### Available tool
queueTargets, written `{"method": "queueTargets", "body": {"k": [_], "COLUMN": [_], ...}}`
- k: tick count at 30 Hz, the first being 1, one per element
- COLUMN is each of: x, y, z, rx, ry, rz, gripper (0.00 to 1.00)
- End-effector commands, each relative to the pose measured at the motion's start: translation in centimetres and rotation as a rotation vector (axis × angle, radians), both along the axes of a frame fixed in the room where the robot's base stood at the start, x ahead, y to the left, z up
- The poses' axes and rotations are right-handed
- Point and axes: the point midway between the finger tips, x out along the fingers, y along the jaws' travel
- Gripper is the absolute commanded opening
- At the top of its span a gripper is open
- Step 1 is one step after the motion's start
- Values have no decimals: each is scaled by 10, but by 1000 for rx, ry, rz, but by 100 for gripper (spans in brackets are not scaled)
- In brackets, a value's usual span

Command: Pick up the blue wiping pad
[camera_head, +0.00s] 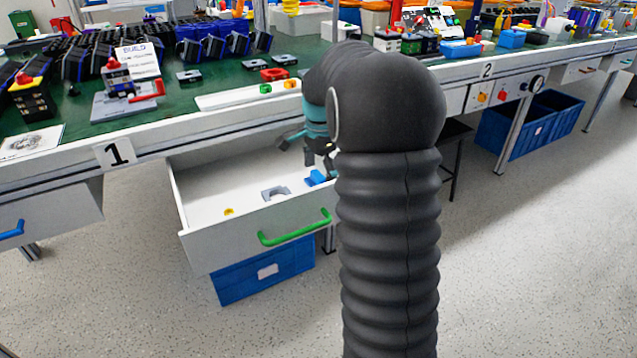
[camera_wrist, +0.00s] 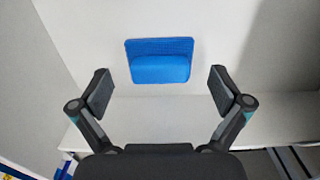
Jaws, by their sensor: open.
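The blue wiping pad (camera_wrist: 160,62) lies flat on the white floor of the open drawer. It has a raised blue grip along its front half in the wrist view. In the head view the pad (camera_head: 316,178) is at the right side of the drawer, partly hidden by my arm. My gripper (camera_wrist: 158,92) is open and empty, with one finger to each side of the pad in the picture and the pad a little beyond the fingertips. In the head view my gripper (camera_head: 318,150) is inside the drawer area, partly covered by my dark arm.
The open drawer (camera_head: 222,240) has a green handle (camera_head: 295,228). A grey bracket-like part (camera_head: 276,193) and a small yellow piece (camera_head: 229,212) lie left of the pad. The crowded green workbench (camera_head: 200,98) overhangs behind. A blue crate (camera_head: 262,272) stands below the drawer.

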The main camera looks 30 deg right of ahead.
Motion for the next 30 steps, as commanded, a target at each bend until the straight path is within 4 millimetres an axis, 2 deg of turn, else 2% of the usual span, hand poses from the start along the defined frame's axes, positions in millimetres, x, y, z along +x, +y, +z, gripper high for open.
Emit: {"method": "queueTargets", "body": {"k": [3, 9, 10, 18, 30], "x": [0, 0, 0, 0, -1], "y": [0, 0, 0, 0, 1], "z": [-7, -7, -7, -8, -11], "rx": [0, 0, 0, 0, 2], "ry": [0, -1, -1, 0, 6], "rz": [0, 0, 0, 0, 0], "gripper": [100, 100, 98, 31, 28]}}
